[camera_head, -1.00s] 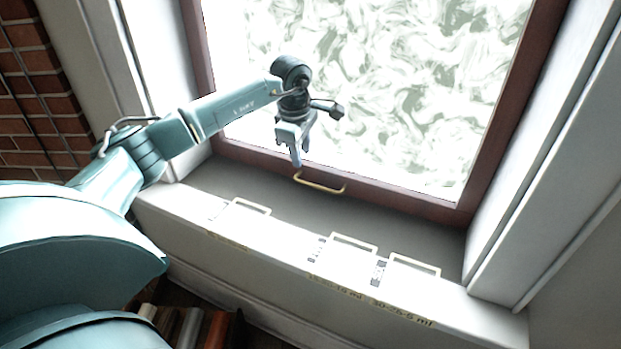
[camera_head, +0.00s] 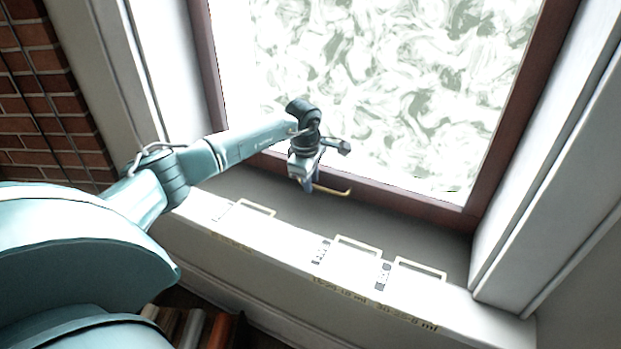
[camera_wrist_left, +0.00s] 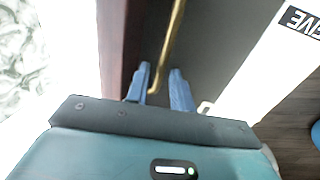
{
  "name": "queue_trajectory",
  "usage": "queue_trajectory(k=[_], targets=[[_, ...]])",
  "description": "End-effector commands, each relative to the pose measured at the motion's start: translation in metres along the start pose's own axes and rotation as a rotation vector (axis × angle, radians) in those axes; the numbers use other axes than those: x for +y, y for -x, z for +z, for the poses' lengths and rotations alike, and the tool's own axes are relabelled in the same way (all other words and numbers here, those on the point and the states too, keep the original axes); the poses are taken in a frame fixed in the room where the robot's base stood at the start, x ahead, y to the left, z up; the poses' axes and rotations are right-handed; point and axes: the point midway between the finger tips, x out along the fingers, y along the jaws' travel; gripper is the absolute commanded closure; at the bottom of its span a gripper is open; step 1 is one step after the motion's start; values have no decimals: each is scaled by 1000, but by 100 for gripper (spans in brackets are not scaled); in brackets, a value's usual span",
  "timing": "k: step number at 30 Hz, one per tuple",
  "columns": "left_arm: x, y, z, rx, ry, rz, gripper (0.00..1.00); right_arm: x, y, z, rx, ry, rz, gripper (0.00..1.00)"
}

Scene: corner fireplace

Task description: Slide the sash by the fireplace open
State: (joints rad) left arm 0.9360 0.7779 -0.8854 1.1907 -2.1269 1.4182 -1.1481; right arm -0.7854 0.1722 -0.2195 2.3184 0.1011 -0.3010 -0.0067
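The sash (camera_head: 415,202) is a reddish-brown frame around pale, swirl-patterned glass. A thin brass bar handle (camera_head: 335,191) is on its bottom rail, just above the grey sill. My left gripper (camera_head: 307,186) is at the left end of this handle and hides that end in the head view. In the left wrist view, its two blue fingers (camera_wrist_left: 160,84) are apart, with the brass handle (camera_wrist_left: 172,42) running down between them. The handle's near end is close to the left finger, and a gap shows on the right side. Contact cannot be told. My right gripper is not in view.
A white ledge (camera_head: 290,249) runs below the window, with several pale rectangular loops and dark lettering on it. White casing (camera_head: 540,190) borders the right side. Brick (camera_head: 45,120) stands at the far left. Books (camera_head: 190,328) lie low, below the ledge.

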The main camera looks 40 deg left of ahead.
Motion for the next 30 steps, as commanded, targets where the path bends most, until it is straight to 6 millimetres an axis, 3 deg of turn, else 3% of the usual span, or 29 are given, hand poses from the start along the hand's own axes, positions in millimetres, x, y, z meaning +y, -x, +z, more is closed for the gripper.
queue_trajectory(k=[8,23,26,30], targets=[[0,0,0,0,0,0,99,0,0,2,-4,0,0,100],[1,3,0,0,0,0,100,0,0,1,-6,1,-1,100],[2,12,-1,0,0,1,100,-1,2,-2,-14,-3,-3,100],[8,38,-1,1,1,5,100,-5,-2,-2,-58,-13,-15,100]])
